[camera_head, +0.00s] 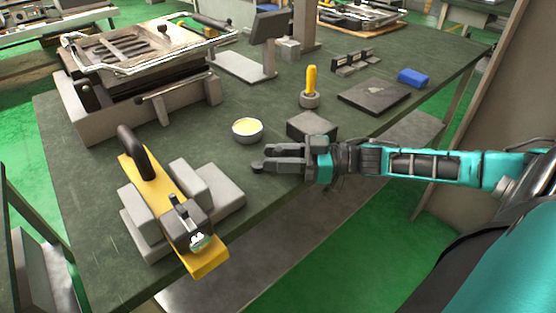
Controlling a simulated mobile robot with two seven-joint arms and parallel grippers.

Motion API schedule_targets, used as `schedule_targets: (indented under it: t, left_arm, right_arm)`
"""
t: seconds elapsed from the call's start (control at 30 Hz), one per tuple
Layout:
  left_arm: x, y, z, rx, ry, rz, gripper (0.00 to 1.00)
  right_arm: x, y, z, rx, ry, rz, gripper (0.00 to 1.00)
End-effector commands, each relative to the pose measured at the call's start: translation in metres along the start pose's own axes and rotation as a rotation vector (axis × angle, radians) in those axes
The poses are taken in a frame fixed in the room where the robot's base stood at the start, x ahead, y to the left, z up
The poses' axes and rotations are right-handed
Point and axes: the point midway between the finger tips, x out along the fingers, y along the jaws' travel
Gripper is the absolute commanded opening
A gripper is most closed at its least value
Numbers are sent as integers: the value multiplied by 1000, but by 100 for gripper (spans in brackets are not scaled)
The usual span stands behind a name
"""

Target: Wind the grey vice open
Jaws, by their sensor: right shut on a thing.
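The grey vice (226,189) stands at the near left of the table, its pale grey blocks on either side of a yellow bar (208,262). My left gripper is not in view.
A bowl with yellow contents (247,130) stands close behind my right gripper, and a dark grey block (312,125) just behind its wrist. A yellow-handled tool (311,82), a blue block (412,77) and a large framed machine (135,75) stand farther back. The table's front edge runs below my right arm.

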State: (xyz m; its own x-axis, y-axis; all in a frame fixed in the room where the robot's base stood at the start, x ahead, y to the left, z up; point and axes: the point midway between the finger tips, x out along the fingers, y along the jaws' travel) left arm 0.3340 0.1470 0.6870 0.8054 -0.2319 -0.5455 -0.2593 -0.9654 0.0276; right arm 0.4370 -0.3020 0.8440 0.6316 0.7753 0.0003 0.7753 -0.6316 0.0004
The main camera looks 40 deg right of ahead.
Motion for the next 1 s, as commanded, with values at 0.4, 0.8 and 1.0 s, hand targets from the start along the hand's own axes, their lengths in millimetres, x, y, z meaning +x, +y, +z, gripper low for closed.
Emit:
schedule_targets:
  t: [0.4, 0.8, 1.0]
  left_arm:
    - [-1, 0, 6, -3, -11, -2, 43]
    - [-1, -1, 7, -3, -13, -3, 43]
    - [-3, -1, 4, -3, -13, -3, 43]
  right_arm:
    - [1, 0, -1, -1, 3, -2, 36]
    - [0, 0, 0, 0, 1, -2, 51]
    - [-15, 0, 0, 3, -4, -1, 51]
